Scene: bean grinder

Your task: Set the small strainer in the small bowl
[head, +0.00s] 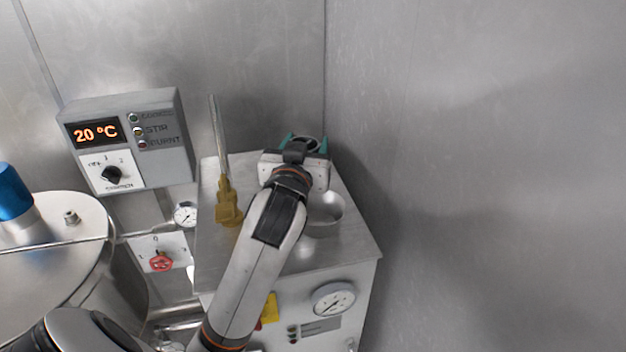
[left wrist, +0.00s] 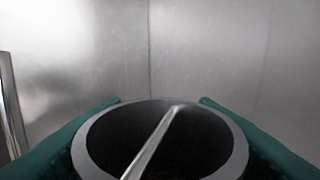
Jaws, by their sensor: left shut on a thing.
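My left gripper (head: 304,142) is over the back of the metal cabinet top, with its teal fingers on either side of a round, dark-centred thing. In the left wrist view the fingers (left wrist: 160,101) are shut around this thing, which I take to be the small strainer (left wrist: 84,150). It has a grey rim and a dark inside, with a thin shiny bar across its mouth. The small bowl (head: 326,222) is silver and stands on the cabinet top, in front and to the right of the gripper. My wrist and forearm partly cover it. My right gripper is not in view.
A tall metal rod with an amber base (head: 228,207) stands on the cabinet top (head: 262,262), left of my arm. A control box (head: 160,140) hangs on the back wall. A steel wall (head: 470,180) rises close on the right. A large round vessel (head: 50,265) stands at left.

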